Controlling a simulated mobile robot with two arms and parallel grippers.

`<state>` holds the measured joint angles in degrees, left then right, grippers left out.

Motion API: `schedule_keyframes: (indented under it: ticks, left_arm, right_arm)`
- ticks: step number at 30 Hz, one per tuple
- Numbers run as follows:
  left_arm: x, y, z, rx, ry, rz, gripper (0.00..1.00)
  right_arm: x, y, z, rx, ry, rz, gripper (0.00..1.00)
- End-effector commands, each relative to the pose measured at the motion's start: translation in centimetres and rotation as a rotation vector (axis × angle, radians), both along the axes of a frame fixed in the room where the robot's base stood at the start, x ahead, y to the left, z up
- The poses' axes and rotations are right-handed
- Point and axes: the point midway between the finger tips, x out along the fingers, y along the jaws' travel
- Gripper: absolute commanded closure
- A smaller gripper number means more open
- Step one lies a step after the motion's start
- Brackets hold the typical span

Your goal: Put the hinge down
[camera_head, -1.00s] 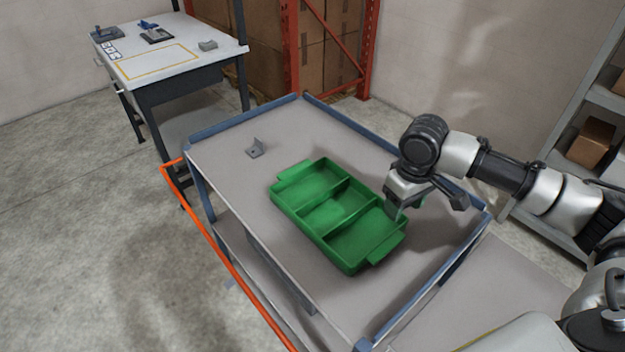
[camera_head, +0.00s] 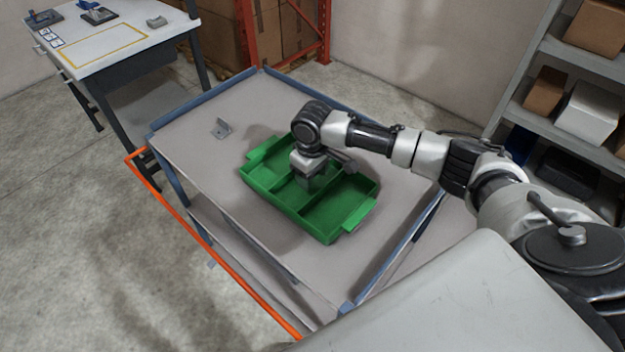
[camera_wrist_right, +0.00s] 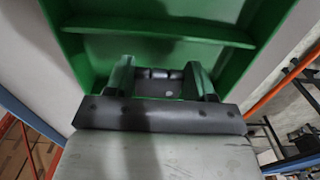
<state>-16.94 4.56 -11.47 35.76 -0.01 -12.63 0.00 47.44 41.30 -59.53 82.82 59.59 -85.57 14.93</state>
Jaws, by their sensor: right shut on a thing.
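The hinge (camera_wrist_right: 160,86) shows in the right wrist view as a small grey piece with a rounded barrel, between the two fingers. My right gripper (camera_wrist_right: 160,74) is shut on it. In the head view, my right gripper (camera_head: 314,182) points down over the middle part of the green divided tray (camera_head: 318,231), and the hinge cannot be made out there. The tray's green floor and a divider fill the background of the wrist view. Whether the hinge touches the tray cannot be told. My left gripper is out of view.
The tray stands on a grey cart top (camera_head: 190,150) with raised blue edges. A workbench (camera_head: 110,50) is at the back left and a shelf (camera_head: 520,113) at the right.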

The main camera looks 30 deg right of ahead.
Motion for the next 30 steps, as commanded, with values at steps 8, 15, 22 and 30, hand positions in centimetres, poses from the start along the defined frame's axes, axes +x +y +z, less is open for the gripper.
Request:
schedule_keyframes:
  ticks: [8, 15, 22, 30]
  left_arm:
    - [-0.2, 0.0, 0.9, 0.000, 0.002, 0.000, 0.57]
    - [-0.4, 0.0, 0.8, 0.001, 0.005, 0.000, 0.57]
    - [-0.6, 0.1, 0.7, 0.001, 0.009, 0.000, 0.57]
    - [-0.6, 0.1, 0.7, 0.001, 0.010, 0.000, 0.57]
  right_arm:
    - [-0.1, 0.0, -3.1, -0.001, 0.002, 0.001, 0.69]
    - [-0.1, 0.0, -3.2, 0.000, 0.001, 0.001, 0.69]
    - [-0.1, 0.0, -3.4, 0.000, 0.001, 0.001, 0.27]
    - [-0.1, 0.0, -3.4, 0.000, 0.001, 0.001, 0.20]
